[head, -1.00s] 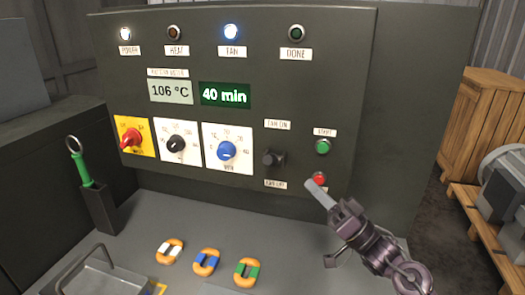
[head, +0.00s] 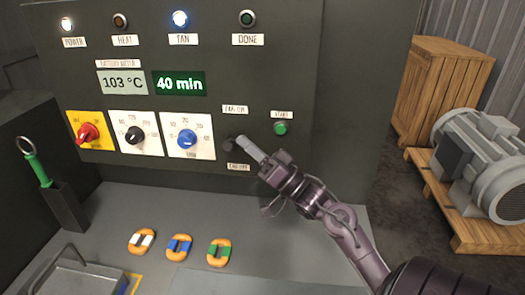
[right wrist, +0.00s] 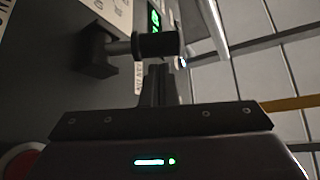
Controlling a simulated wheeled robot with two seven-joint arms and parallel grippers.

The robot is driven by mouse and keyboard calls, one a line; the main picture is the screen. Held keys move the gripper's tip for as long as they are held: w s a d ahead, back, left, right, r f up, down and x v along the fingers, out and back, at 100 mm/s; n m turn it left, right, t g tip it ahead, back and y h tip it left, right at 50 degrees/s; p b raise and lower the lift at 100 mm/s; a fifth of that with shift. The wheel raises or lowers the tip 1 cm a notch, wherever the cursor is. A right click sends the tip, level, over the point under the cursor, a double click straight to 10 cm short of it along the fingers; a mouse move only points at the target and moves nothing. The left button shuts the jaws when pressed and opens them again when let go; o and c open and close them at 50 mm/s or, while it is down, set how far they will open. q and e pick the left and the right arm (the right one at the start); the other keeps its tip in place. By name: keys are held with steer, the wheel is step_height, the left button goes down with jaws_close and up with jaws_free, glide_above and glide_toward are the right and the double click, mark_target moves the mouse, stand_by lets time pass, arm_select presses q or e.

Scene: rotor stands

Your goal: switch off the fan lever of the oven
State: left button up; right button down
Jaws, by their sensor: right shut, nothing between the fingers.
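The fan lever (head: 229,144) is a short dark handle on the oven's grey control panel (head: 300,90), between a label above (head: 235,109) and a label below (head: 238,167). My right gripper (head: 242,143) is shut and empty, its fingertips right at the lever in the head view. In the right wrist view the lever's black knob (right wrist: 158,46) on a grey rod stands just beyond the shut fingers (right wrist: 155,85); I cannot tell whether they touch. The blue fan lamp (head: 180,18) is lit. My left gripper is not in view.
The green start button (head: 280,128) is right of the lever; a red button (right wrist: 20,162) shows in the right wrist view. Rings (head: 179,247), a green-handled tool (head: 38,170) and a tray (head: 80,280) are on the counter. A motor (head: 485,160) stands at the right.

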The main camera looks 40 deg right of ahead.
steer(key=shift+w+a+r, duration=0.2)
steer(key=shift+w+r, duration=0.2)
steer(key=shift+w, duration=0.2)
steer(key=shift+s+a+f+n+y+b, duration=0.1)
steer(key=shift+f+n+y+b, duration=0.15)
steer(key=shift+n+y+b, duration=0.3)
steer(key=shift+f+n, duration=0.1)
steer(key=shift+n, duration=0.15)
steer(key=f+n+g+y+b, duration=0.1)
steer(key=n+y+b, duration=0.1)
steer(key=n+b, duration=0.1)
steer(key=f+n+g+y+b, duration=0.1)
steer(key=f+n+y+b, duration=0.1)
steer(key=n+b, duration=0.1)
steer(key=f+n+g+y+b, duration=0.2)
steer(key=n+y+b, duration=0.1)
steer(key=shift+s+a+f, duration=0.15)
steer(key=shift+s+a, duration=0.05)
steer(key=shift+a, duration=0.05)
steer(key=shift+f+b, duration=0.15)
steer(key=shift+b, duration=0.15)
stand_by(0.4)
